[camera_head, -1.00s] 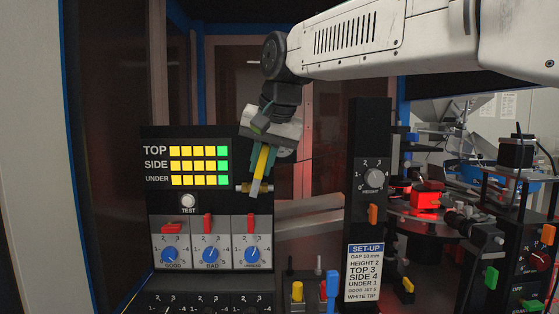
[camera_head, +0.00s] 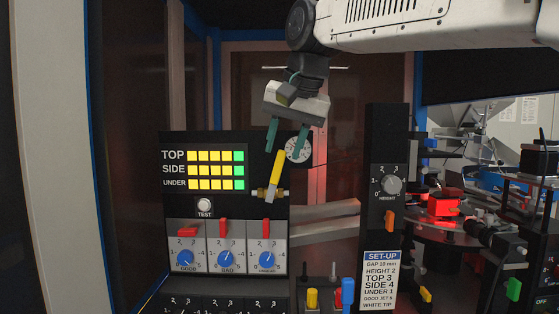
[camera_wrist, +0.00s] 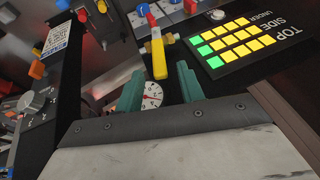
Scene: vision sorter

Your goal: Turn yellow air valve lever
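The yellow air valve lever (camera_head: 277,168) stands nearly upright, tilted slightly right at its top, above a brass fitting (camera_head: 268,194) at the right edge of the black panel. In the wrist view the lever (camera_wrist: 158,52) lies just beyond my two teal fingertips, in line with the gap between them. My gripper (camera_head: 284,150) is open and empty, above the lever's upper end. The wrist view also shows my gripper (camera_wrist: 158,82) with its fingers apart. A round white gauge (camera_head: 298,149) sits behind the right finger, partly covered.
The panel carries yellow and green lights (camera_head: 215,170), a test button (camera_head: 204,205), blue knobs and red switches (camera_head: 266,227). A black height post (camera_head: 388,150) with a knob and set-up card stands to the right. A red-lit rotary table is further right.

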